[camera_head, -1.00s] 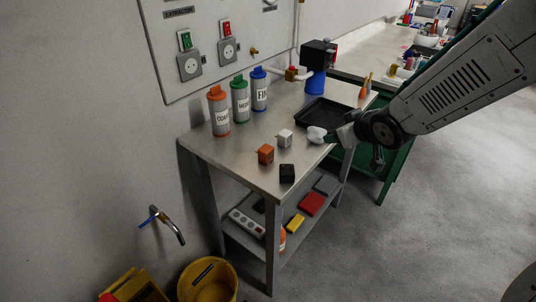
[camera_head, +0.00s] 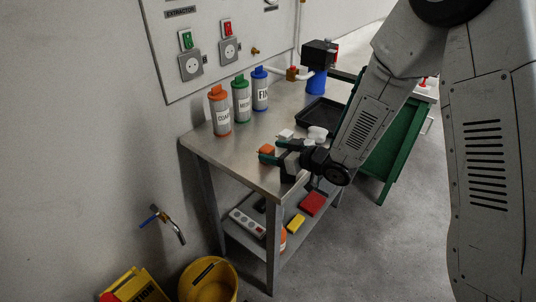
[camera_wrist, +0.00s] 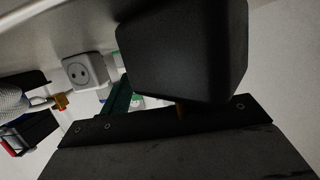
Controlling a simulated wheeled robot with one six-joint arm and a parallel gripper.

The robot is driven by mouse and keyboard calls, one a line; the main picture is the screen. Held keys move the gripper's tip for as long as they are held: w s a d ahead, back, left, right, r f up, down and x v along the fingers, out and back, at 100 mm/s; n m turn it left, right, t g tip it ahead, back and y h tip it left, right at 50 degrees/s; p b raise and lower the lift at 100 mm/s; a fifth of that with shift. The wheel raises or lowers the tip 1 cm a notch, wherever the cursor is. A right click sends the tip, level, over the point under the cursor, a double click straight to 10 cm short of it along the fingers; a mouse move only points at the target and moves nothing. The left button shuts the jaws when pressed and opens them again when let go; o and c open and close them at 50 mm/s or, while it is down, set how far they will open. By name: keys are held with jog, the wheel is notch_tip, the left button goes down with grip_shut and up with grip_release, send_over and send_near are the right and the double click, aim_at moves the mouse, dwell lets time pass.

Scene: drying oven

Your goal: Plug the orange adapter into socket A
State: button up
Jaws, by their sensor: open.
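The orange adapter (camera_head: 266,150) is a small cube on the metal table near its front left edge. My gripper (camera_head: 274,151) is low over the table, with its open fingers reaching to either side of the adapter; contact cannot be told. In the wrist view a large dark block fills the upper middle, and a thin orange-brown sliver (camera_wrist: 180,110) shows below it. Two grey wall sockets sit on the panel, one under a green switch (camera_head: 190,66) and one under a red switch (camera_head: 228,50). I cannot read which is A. A socket face (camera_wrist: 84,70) shows in the wrist view.
A white adapter (camera_head: 286,134) is just behind the gripper. Orange, green and blue-capped bottles (camera_head: 240,99) stand along the wall side. A black tray (camera_head: 318,117) lies to the right. The black block at the table's front is mostly hidden by my gripper.

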jog(key=shift+x, duration=0.9)
jog(key=c, duration=1.1)
jog(key=shift+r, duration=0.1)
